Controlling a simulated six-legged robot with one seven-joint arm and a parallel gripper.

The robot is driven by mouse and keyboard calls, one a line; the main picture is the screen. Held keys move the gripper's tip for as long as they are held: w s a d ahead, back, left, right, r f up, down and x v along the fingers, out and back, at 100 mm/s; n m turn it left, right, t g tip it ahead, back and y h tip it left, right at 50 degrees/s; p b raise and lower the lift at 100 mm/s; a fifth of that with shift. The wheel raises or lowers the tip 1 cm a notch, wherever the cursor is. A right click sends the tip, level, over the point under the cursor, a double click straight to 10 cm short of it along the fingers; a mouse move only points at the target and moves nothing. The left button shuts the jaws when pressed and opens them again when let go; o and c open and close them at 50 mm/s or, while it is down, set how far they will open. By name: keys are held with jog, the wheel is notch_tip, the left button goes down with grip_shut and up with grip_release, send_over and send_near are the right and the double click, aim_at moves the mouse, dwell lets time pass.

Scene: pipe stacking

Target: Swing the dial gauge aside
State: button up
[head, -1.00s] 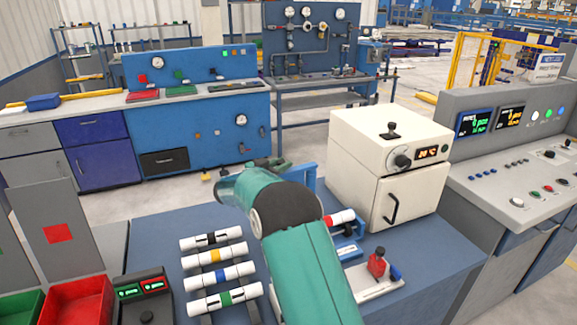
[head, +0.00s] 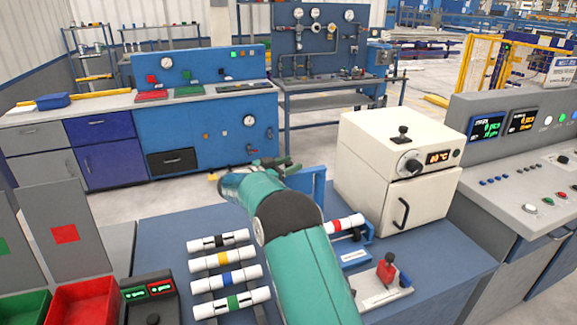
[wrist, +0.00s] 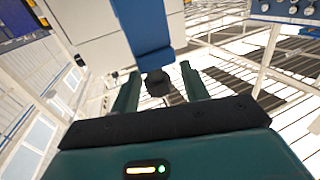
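My gripper (wrist: 159,68) is open, with its two dark green fingers apart in the wrist view. A blue bar (wrist: 148,30) comes down from the top of that view and ends at a small black knob-like part (wrist: 158,83) between the fingers. I cannot tell whether the fingers touch it. No dial face shows there, so I cannot tell if this is the dial gauge. In the head view a blue upright frame (head: 316,186) stands just right of my arm's end. A white pipe with a red band (head: 345,224) lies near its foot, partly behind my arm.
Several white banded pipes (head: 222,259) lie on a rack left of my arm. A cream oven-like box (head: 395,175) stands on the blue table (head: 455,262) at right. A red-handled clamp (head: 386,270) is in front of it. Red (head: 85,300) and green bins are at lower left.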

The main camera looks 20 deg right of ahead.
jog(key=v, duration=1.4)
